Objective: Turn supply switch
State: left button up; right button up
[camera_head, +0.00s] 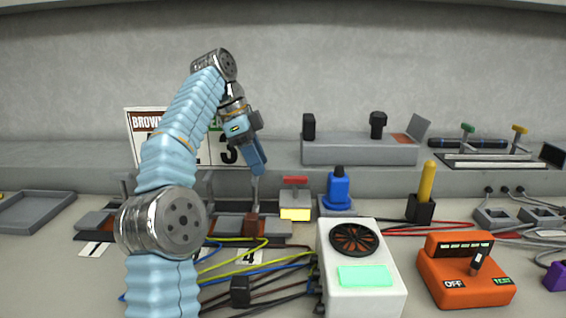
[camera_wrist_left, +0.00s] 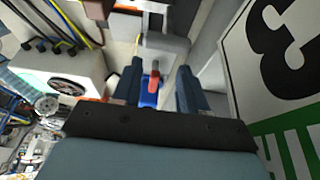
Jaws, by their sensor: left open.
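An orange box (camera_head: 465,277) at the right of the head view has a small black-and-silver lever (camera_head: 478,262) and the labels OFF and TEST. My left gripper (camera_head: 258,162) points down, open, above a thin metal lever (camera_head: 255,190) on a brown base. Whether they touch is unclear. Just right of it stands a red-handled switch (camera_head: 295,182) with a yellow front. In the left wrist view my left gripper (camera_wrist_left: 160,68) has its fingers apart. A red handle (camera_wrist_left: 153,68) and blue part show between them, apparently beyond the fingers. My right gripper is not in view.
A white fan box (camera_head: 360,275) with a green panel stands front centre, beside loose coloured cables. A blue plug-like part (camera_head: 339,188) and a yellow handle (camera_head: 427,182) stand behind. A grey tray (camera_head: 35,210) is at left. A number sign (camera_head: 150,125) leans behind my arm.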

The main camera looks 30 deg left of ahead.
pick_arm(q)
jog(key=shift+s+a+f, duration=0.1)
jog(key=shift+s+a, duration=0.35)
jog(key=shift+a, duration=0.3)
jog(key=shift+s+a+r, duration=0.1)
jog(key=shift+s+a, duration=0.4)
jog(key=shift+a, duration=0.3)
jog(key=shift+s+a+f, duration=0.1)
jog(key=shift+s+a, duration=0.35)
jog(key=shift+a, duration=0.3)
